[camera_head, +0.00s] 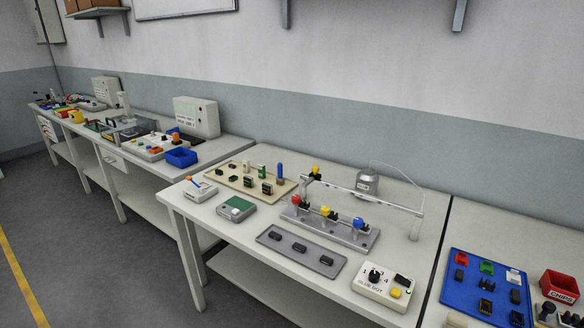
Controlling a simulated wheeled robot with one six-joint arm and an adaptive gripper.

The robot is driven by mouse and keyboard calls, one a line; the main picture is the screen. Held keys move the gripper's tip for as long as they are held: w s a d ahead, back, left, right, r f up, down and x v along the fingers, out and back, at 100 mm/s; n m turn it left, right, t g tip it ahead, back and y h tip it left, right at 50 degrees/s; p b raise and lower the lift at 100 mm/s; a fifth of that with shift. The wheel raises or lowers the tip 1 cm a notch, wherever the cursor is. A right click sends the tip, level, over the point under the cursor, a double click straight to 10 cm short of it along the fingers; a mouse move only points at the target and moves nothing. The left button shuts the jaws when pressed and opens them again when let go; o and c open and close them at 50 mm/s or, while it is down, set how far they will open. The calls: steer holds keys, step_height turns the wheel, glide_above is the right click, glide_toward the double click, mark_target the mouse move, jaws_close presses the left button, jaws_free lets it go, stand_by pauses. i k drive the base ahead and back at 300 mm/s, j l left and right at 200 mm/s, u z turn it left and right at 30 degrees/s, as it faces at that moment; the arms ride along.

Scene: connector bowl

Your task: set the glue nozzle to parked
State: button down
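A grey metal bar (365,195) spans above a grey fixture plate (325,228) on the near bench. A metal pot (368,182) stands behind the bar, with a thin clear tube arching from it to the bar's right end. A small yellow-and-black part (315,170) shows at the bar's left end. I cannot tell which part is the glue nozzle or how it is set. A white control box (380,288), lettered GLUE DOT, has a black knob (374,275) among numbers and a yellow button (395,292). My gripper is not in view.
Red, yellow and blue toggle clamps stand on the fixture plate. A grey tray (268,237) with black parts lies in front. A beige tray (233,178) of connectors is behind left. A blue mat (455,297) and red CHIPS bin (561,286) are at right.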

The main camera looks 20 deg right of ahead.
mark_target(313, 176)
steer(key=u, duration=0.55)
steer(key=i+u, duration=0.3)
steer(key=i, duration=0.35)
steer(key=i+u, duration=0.3)
steer(key=i, duration=0.35)
steer(key=i+j+u, duration=0.1)
steer(key=i+u, duration=1.1)
steer(key=i+l+u, duration=0.25)
steer(key=u, duration=0.2)
steer(key=i+j, duration=0.15)
steer(key=i, duration=0.25)
steer(key=i+j+z, duration=0.1)
steer(key=i, duration=0.3)
